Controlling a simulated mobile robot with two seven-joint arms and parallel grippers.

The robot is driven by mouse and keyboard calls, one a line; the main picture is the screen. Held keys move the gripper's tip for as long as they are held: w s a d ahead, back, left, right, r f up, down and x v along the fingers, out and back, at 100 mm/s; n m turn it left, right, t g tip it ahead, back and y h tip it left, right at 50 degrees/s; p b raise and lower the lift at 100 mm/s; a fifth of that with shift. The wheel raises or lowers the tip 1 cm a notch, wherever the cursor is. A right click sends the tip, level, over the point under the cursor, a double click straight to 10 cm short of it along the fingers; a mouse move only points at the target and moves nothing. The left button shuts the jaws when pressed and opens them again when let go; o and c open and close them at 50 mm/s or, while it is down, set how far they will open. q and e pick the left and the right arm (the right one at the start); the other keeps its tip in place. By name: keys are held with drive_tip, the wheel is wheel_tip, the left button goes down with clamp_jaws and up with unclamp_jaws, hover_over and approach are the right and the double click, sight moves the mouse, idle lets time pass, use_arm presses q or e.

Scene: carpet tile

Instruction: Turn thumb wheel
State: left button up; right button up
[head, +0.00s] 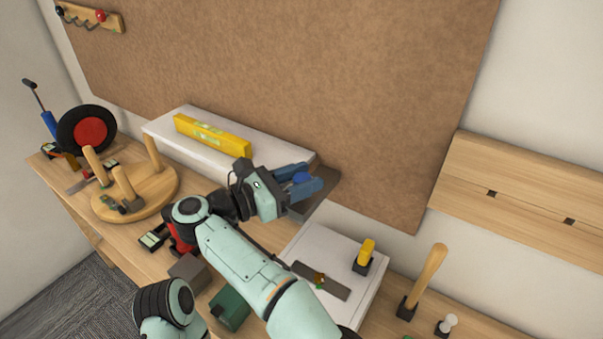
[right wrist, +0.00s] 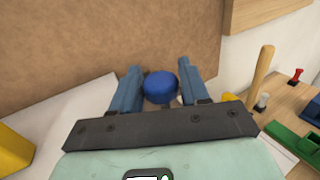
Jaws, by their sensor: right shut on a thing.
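A blue round knob (head: 301,178), which looks like the thumb wheel, sits between the fingers of my right gripper (head: 311,176). In the right wrist view the blue knob (right wrist: 161,86) shows as a smooth disc between the two blue fingers of the right gripper (right wrist: 158,66). The gripper is shut on it, one finger on each side. A dark grey plate (head: 322,196) lies just beyond and below the fingers. What the knob is mounted on is mostly hidden by the gripper. My left gripper is not in view.
A white box (head: 160,134) with a yellow level (head: 212,135) stands left of the gripper. A second white box (head: 372,290) with a yellow-handled tool (head: 364,254) stands at the right. A round wooden stool (head: 150,200) lies upturned at left. A brown board (head: 300,90) rises behind.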

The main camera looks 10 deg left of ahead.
drive_tip(key=shift+w+d, duration=0.1)
drive_tip(key=o, duration=0.9)
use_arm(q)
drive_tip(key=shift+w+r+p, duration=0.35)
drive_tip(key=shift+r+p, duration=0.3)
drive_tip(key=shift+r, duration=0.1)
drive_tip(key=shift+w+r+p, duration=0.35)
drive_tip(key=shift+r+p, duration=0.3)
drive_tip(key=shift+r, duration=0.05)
use_arm(e)
drive_tip(key=v, duration=1.3)
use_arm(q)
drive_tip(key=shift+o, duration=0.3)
